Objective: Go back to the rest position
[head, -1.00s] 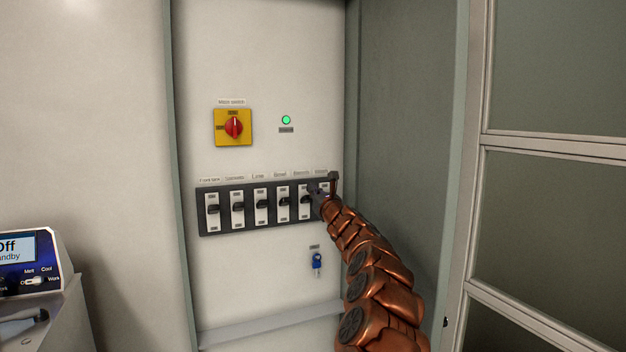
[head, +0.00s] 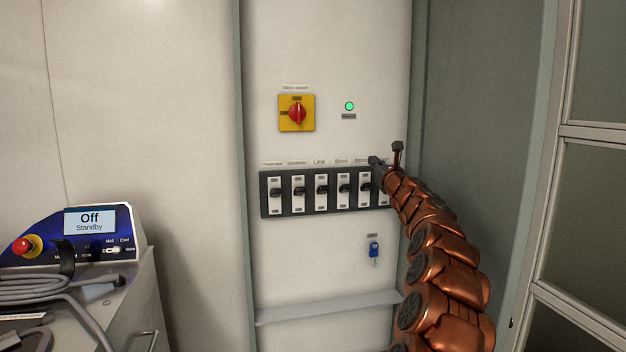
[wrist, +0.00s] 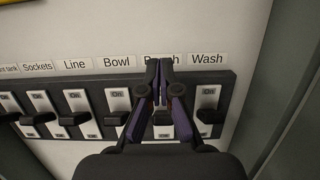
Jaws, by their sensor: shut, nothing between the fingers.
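My gripper (head: 376,161) is at the right end of the breaker row in the head view, with the copper arm reaching up to it from the lower right. In the wrist view my gripper (wrist: 160,66) is shut and empty, its dark fingers drawn together in front of the panel between the Bowl and Wash switches. It partly covers a switch and its label. The Wash switch (wrist: 208,100) shows just right of the fingers. In the head view my gripper and arm partly hide the right end of the switch strip (head: 309,212).
A red and yellow main switch (head: 297,113), a green lamp (head: 349,106) and a blue key (head: 374,251) are on the panel. A ledge (head: 325,308) runs below. A control unit (head: 90,222) reading Off, Standby is at left. A cabinet wall (head: 480,120) stands close right of my arm.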

